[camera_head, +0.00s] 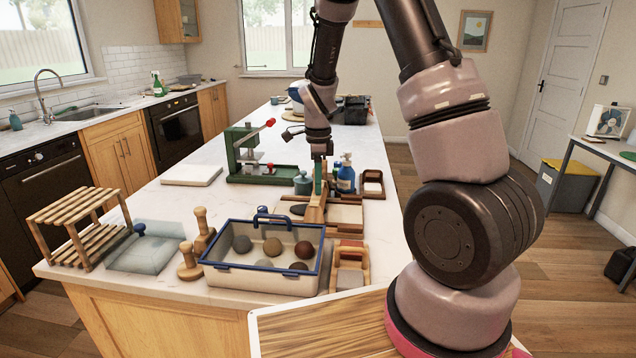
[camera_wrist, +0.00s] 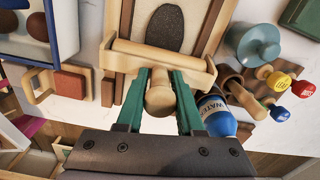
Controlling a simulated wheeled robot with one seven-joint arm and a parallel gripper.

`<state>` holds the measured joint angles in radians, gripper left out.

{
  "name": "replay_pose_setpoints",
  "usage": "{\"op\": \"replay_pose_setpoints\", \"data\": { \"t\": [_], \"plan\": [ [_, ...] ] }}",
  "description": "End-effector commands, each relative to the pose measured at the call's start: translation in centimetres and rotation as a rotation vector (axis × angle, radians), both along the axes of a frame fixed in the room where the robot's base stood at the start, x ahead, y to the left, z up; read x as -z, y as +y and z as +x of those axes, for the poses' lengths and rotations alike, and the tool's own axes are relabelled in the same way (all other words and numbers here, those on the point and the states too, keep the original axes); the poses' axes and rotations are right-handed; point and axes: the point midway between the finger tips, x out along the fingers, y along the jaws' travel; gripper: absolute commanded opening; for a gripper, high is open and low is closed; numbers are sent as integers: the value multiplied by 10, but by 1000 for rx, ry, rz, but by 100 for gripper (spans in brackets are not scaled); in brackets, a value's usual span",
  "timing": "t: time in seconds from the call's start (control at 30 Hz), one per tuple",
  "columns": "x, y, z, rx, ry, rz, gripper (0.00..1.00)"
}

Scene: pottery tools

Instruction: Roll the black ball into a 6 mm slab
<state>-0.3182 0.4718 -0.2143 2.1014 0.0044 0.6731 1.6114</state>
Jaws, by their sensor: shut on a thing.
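The black clay (camera_wrist: 165,28) lies on the cream board as a flat dark oval in the wrist view. It also shows small at the left part of the board in the head view (camera_head: 298,209). Its thickness cannot be told. My gripper (camera_wrist: 160,80) is shut on the knob-like handle of a wooden roller (camera_wrist: 158,58). The roller lies across the board, just on my gripper's side of the black clay, its ends at the two wooden side strips (camera_wrist: 122,22). Whether it touches them cannot be told. My gripper (camera_head: 318,190) is above the board (camera_head: 348,214) in the head view.
A blue-rimmed tray (camera_head: 262,283) with several clay balls stands in front of the board. A blue water bottle (camera_head: 345,177), a teal pot (camera_head: 302,184) and a tool holder (camera_wrist: 240,95) stand close by. A green press (camera_head: 245,160) stands behind left. Counter left of the board is partly clear.

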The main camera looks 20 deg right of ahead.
Motion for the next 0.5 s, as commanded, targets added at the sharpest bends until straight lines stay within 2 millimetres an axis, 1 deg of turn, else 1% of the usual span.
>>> {"op": "replay_pose_setpoints", "data": {
  "t": [0.03, 0.23, 0.5],
  "plan": [
    [2, 3, -1, -2, 7, -2, 0],
    [-1, 14, 3, -3, 7, -2, 0],
    [-2, 15, 4, -1, 4, 0, 0]
  ]
}}
